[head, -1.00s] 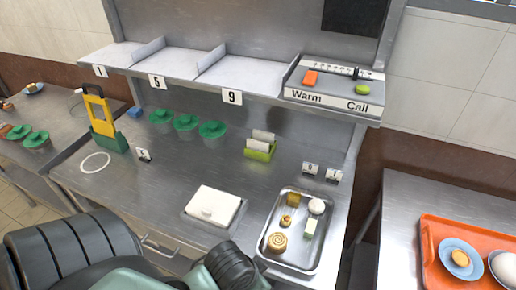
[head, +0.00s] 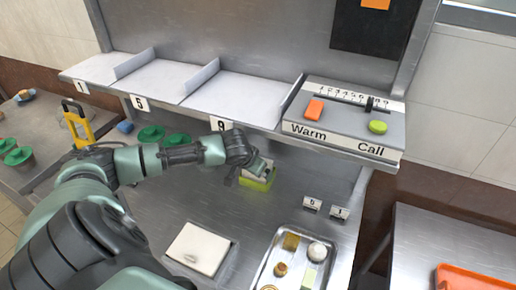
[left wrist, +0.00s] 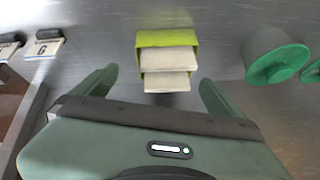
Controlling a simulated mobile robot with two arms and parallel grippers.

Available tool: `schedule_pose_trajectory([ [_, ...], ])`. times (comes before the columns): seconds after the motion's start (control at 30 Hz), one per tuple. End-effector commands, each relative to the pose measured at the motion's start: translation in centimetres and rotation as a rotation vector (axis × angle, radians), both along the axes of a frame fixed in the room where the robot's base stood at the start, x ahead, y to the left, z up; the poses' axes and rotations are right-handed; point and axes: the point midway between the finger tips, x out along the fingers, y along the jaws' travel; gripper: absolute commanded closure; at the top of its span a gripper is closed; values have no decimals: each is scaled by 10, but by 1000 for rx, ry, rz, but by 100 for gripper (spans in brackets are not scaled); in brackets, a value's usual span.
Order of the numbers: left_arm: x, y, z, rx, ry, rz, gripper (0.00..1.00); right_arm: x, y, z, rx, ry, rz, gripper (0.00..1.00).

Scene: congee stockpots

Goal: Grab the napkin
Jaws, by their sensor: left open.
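The yellow-green napkin holder (head: 257,184) stands on the steel counter under the shelf, with white napkins in it, partly hidden by my left arm. In the left wrist view the holder (left wrist: 165,38) is ahead at top centre, and two white napkin stacks (left wrist: 167,82) stick out of it toward me. My left gripper (left wrist: 157,80) is open, with one finger on each side of the napkins' line. No contact with the napkins is visible. In the head view my left gripper (head: 250,172) is at the holder. My right gripper is out of view.
A shelf (head: 245,97) with a Warm/Call panel (head: 345,135) overhangs the counter. Green-lidded pots (head: 178,139) stand left of the holder. A white lidded box (head: 198,249) and a metal tray (head: 270,262) with food lie in front. Number cards (head: 312,204) stand right.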

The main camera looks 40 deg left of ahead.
Motion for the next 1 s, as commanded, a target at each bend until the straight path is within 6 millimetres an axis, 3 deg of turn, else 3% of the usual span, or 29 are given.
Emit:
schedule_pose_trajectory([
  [0.17,10,14,-8,-2,-7,26,0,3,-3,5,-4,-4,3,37],
  [0.43,20,21,-30,0,-6,24,0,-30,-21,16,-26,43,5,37],
  [0.7,33,29,-60,1,-8,23,0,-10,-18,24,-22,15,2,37],
  [0.97,34,30,-64,3,-8,21,0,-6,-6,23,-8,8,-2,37],
  [1.0,34,30,-64,2,-8,22,8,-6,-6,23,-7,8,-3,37],
])
